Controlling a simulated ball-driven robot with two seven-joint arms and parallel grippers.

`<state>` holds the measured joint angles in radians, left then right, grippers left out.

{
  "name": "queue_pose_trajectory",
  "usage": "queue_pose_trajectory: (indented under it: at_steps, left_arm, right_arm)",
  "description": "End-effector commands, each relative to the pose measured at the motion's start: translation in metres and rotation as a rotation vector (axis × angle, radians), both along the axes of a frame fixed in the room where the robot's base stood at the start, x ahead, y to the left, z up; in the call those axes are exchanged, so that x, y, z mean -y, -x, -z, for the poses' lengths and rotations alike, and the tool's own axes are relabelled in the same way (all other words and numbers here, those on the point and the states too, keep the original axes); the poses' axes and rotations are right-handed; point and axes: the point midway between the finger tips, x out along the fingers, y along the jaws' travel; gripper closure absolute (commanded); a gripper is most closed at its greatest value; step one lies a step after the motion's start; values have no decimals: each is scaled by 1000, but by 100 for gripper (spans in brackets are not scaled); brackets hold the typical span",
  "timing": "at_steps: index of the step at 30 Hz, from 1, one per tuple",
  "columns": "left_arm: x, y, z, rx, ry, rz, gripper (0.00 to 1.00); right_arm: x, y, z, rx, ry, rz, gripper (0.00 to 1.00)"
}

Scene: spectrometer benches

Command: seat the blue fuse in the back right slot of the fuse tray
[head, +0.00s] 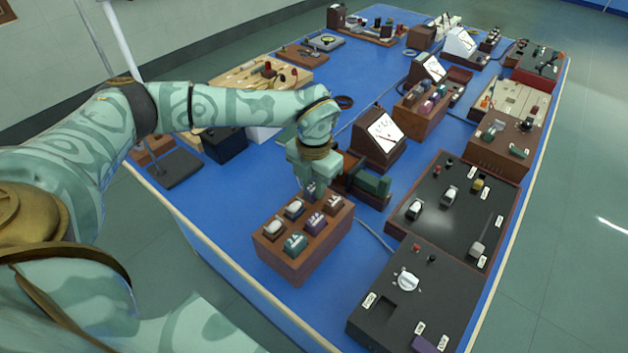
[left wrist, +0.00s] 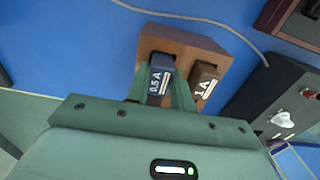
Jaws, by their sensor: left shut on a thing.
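The fuse tray (head: 318,253) is a brown wooden block near the front edge of the blue bench in the head view. It holds two whitish fuses, a green fuse (head: 295,243), a purple fuse (head: 315,222) and a brown fuse (head: 333,203). My left gripper (head: 311,184) points down over the tray's far end, shut on the blue fuse. In the left wrist view the blue fuse (left wrist: 159,80), marked 0.5 A, is between the fingers, beside the brown 1 A fuse (left wrist: 204,82). Its lower end is hidden, so I cannot tell how deep it sits. My right gripper is not in view.
A dark green block in a brown holder (head: 371,184) stands close behind the gripper. A meter (head: 378,137) is beyond it. Black panels (head: 455,205) with knobs and switches line the right side. Bare blue bench lies left of the tray.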

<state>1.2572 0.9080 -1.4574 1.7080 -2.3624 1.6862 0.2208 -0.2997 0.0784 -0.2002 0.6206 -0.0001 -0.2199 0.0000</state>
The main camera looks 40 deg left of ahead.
Motion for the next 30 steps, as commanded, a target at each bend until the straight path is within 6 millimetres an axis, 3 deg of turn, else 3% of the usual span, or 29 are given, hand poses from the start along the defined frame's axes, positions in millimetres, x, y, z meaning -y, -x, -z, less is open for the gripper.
queue_pose_trajectory:
  at_steps: [7, 8, 10, 20, 23, 30]
  left_arm:
    - [0, 0, 0, 0, 0, 0, 99]
    - [0, 0, 0, 0, 0, 0, 69]
    - [0, 0, 0, 0, 0, 0, 52]
    - [0, 0, -4, 2, 0, 1, 52]
    - [0, -1, -17, 4, 0, 1, 52]
    - [1, -1, -80, 7, 1, 1, 52]
  right_arm:
    - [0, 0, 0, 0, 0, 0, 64]
    - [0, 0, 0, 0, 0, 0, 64]
    - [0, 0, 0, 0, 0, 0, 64]
    - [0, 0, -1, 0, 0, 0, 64]
    - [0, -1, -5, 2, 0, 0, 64]
    - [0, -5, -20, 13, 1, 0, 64]
